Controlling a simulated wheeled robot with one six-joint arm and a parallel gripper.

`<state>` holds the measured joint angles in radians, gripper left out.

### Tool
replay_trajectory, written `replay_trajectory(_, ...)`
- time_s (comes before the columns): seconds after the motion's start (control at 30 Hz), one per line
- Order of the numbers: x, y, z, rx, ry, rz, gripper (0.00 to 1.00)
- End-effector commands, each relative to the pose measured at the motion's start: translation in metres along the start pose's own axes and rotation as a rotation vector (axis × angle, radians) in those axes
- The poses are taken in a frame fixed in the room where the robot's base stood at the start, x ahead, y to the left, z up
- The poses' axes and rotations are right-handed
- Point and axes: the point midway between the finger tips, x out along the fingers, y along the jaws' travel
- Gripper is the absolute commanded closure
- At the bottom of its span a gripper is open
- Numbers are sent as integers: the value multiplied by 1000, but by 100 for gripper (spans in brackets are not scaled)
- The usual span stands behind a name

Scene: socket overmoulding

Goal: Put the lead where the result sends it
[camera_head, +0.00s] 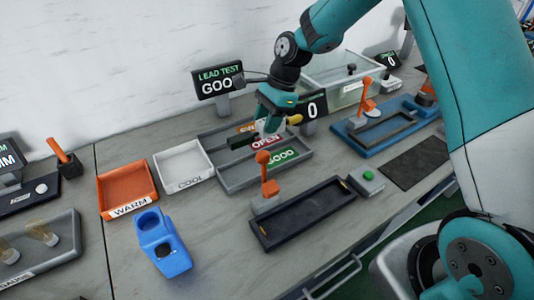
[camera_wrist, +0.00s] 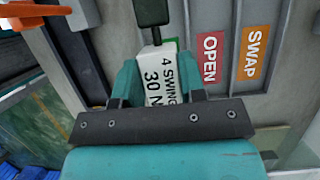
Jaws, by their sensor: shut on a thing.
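My gripper (camera_head: 270,118) is shut on the lead, above the grey sorting tray (camera_head: 236,183). In the wrist view the lead's white block (camera_wrist: 160,75), marked "4 SWING 30 N", sits between the teal fingers (camera_wrist: 157,85). Its black plug end (camera_wrist: 151,14) points away from the gripper; the plug also shows in the head view (camera_head: 240,142). The tray has orange SWAP (camera_wrist: 253,52), red OPEN (camera_wrist: 209,57) and green GOOD (camera_head: 280,157) lanes. In the wrist view the lead overlaps the GOOD label. The lead test display (camera_head: 217,80) reads "GOO", its end covered by my arm.
A white COOL tray (camera_head: 183,166) and an orange WARM tray (camera_head: 127,190) stand left of the sorting tray. A dark fixture with an orange lever (camera_head: 268,175) stands in front. A blue holder (camera_head: 160,242) stands front left. A counter display (camera_head: 312,108) reads 0 behind.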

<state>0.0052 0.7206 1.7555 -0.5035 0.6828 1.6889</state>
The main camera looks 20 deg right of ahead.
Motion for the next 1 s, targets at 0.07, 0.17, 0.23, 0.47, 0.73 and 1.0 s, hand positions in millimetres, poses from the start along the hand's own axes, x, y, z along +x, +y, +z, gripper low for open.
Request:
replay_trajectory(0.07, 22, 1, -9, 2, -1, 5, 91)
replay_trajectory(0.17, 43, 0, -17, 1, -1, 4, 91)
replay_trajectory(0.23, 54, 0, -22, -1, 0, 3, 91)
replay_trajectory(0.47, 71, 0, -29, -1, 0, 1, 91)
replay_trajectory(0.73, 101, 0, -41, -1, 0, 1, 91)
replay_trajectory(1.0, 102, 0, -42, -2, 0, 0, 91)
